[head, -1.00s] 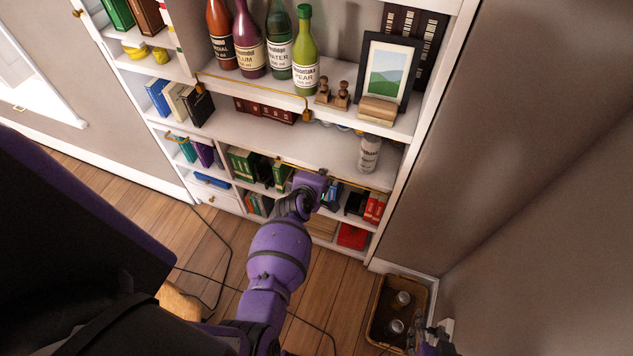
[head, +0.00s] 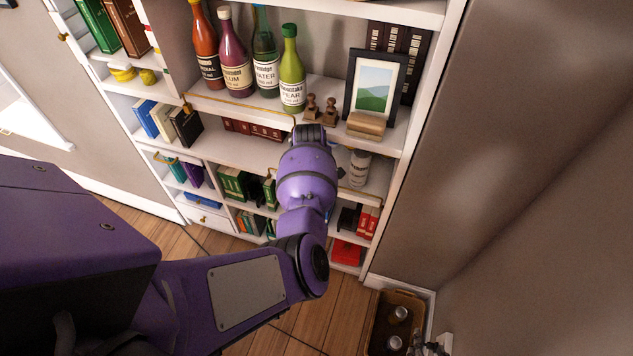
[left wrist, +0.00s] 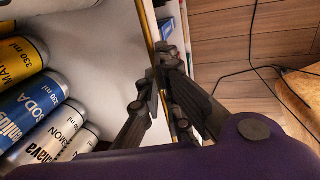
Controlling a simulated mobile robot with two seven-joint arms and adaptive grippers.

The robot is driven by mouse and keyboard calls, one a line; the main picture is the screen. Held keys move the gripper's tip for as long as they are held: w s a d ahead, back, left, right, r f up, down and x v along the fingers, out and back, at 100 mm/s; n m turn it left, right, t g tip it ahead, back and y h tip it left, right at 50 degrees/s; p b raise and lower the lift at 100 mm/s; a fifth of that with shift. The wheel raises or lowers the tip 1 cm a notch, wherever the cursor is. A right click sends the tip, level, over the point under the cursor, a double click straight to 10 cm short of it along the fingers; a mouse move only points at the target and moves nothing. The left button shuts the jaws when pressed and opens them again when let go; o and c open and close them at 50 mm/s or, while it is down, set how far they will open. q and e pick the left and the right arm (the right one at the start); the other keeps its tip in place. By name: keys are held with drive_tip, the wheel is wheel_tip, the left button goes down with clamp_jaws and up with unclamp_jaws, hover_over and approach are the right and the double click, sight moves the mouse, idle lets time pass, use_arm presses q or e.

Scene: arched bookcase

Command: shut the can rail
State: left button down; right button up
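The can rail is a thin gold bar (left wrist: 148,28) that runs along the front of a white shelf in the left wrist view. My left gripper (left wrist: 164,72) has its dark fingertips close together on both sides of this bar, shut on it. Behind the rail lie a yellow can (left wrist: 18,58), a blue can (left wrist: 40,100) and a silver can (left wrist: 68,130). In the head view my left forearm hides the left hand and most of the rail; a white can (head: 359,167) stands on that shelf. My right gripper (head: 430,346) is cut off at the bottom edge, its fingers unclear.
The shelf above holds several bottles (head: 237,60), small stamps (head: 321,109) and a framed picture (head: 377,82). A basket (head: 381,325) with cans stands on the floor beside the bookcase. A cable (left wrist: 268,90) lies on the floor.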

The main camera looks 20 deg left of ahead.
use_arm(q)
drive_tip(key=shift+f+g, duration=0.2)
drive_tip(key=shift+g, duration=0.1)
